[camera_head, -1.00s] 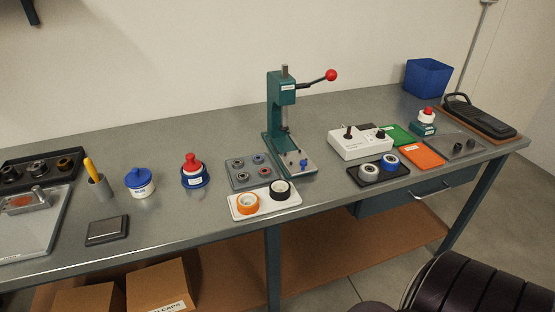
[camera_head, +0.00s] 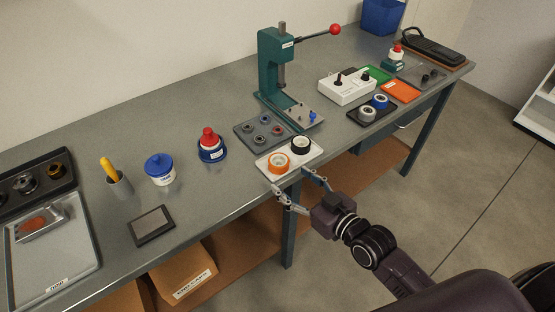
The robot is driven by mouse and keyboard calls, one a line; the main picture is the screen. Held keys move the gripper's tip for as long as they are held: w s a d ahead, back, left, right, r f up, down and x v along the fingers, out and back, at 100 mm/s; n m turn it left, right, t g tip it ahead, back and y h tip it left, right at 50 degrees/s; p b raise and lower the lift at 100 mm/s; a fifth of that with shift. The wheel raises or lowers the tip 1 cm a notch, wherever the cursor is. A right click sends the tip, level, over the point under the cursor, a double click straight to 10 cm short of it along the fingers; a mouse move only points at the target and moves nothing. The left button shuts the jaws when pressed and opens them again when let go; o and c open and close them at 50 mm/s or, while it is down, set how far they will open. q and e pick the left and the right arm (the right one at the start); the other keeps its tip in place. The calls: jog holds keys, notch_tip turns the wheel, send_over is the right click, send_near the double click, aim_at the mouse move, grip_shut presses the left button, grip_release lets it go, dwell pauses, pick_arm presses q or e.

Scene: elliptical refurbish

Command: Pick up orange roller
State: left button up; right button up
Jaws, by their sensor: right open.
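The orange roller (camera_head: 279,163), a ring with a pale centre, sits on a white tray (camera_head: 266,170) near the front edge of the bench. A black roller (camera_head: 300,144) sits beside it on the same tray. My right gripper (camera_head: 295,186) is open and empty. Its fingers are spread just in front of the tray, at the bench's front edge, close to the orange roller but apart from it. My left gripper is not in view.
A green press (camera_head: 272,70) with a red-knobbed lever stands behind the tray. A grey plate with several small rings (camera_head: 246,134) lies just behind it. A red-capped blue container (camera_head: 211,146) stands left. Bare bench (camera_head: 215,188) lies left of the tray.

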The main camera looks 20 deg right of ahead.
aim_at(279, 161)
jog(key=shift+w+d+r+t, duration=0.2)
jog(key=shift+w+r, duration=0.15)
jog(key=shift+r, duration=0.15)
jog(key=shift+w+d+r+t, duration=0.1)
jog(key=shift+w+r+t, duration=0.15)
jog(key=shift+r, duration=0.2)
jog(key=shift+x, duration=0.95)
jog(key=p+x, duration=0.1)
jog(key=x, duration=0.3)
jog(key=shift+w+p, duration=0.15)
jog(key=shift+p, duration=0.15)
jog(key=shift+w+a+f, duration=0.2)
jog(key=shift+w+f, duration=0.05)
jog(key=shift+w, duration=0.25)
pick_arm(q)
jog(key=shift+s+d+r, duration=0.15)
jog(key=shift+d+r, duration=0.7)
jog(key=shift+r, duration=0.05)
pick_arm(e)
jog(key=c, duration=1.3)
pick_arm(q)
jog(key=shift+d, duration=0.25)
